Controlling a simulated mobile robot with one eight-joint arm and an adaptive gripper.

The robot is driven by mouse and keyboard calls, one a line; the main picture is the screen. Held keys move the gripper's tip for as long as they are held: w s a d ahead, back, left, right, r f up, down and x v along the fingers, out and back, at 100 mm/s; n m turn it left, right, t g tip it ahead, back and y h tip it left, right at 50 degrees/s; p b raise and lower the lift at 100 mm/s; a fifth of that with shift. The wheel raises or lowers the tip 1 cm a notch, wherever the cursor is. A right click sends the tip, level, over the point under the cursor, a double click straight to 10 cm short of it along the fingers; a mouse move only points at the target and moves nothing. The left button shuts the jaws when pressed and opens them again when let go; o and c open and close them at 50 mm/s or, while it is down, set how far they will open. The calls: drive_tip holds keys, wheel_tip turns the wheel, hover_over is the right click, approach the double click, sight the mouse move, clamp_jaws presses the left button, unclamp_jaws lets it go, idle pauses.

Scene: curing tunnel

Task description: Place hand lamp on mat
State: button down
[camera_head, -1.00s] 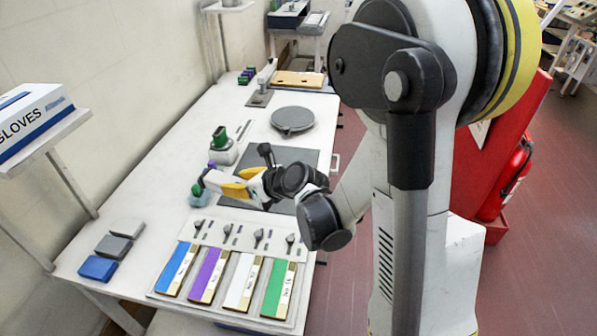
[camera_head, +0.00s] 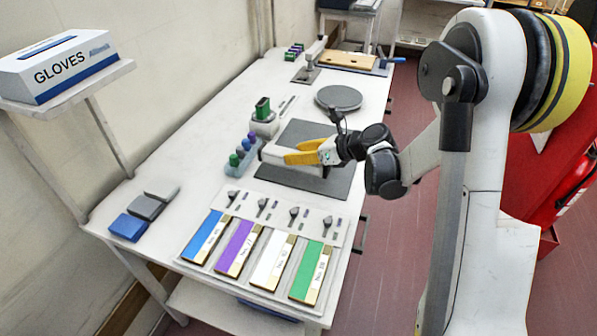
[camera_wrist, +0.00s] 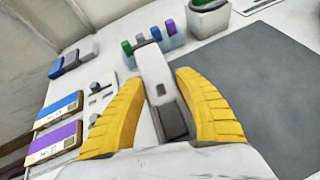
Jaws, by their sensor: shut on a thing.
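My gripper (camera_head: 287,157) has its yellow fingers shut on the hand lamp (camera_head: 271,153), a slim white body with a dark grey panel. In the wrist view the lamp (camera_wrist: 153,70) stands out between the two fingers (camera_wrist: 160,80). The mat (camera_head: 325,186) is a dark grey rectangle on the white bench; its bare surface also shows in the wrist view (camera_wrist: 268,85). In the head view the gripper and lamp overlap the mat, with the lamp's far end near its left edge. The gap between lamp and mat is hard to judge.
A pale blue holder (camera_head: 236,169) with coloured pegs stands close to the lamp's far end. A white block with a green top (camera_head: 263,113) stands behind it. A round grey plate (camera_head: 338,97) lies beyond the mat. Coloured labelled bars (camera_head: 270,258) lie in front.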

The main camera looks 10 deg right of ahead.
sight(298, 166)
drive_tip(key=shift+s+d+f, duration=0.2)
drive_tip(key=shift+s+f, duration=0.2)
drive_tip(key=shift+f, duration=0.05)
wheel_tip(298, 166, down, 4)
drive_tip(key=shift+r+b, duration=0.15)
drive_tip(key=shift+b, duration=1)
drive_tip(key=shift+r, duration=0.1)
drive_tip(key=c, duration=0.9)
unclamp_jaws()
drive_tip(key=shift+o, duration=0.2)
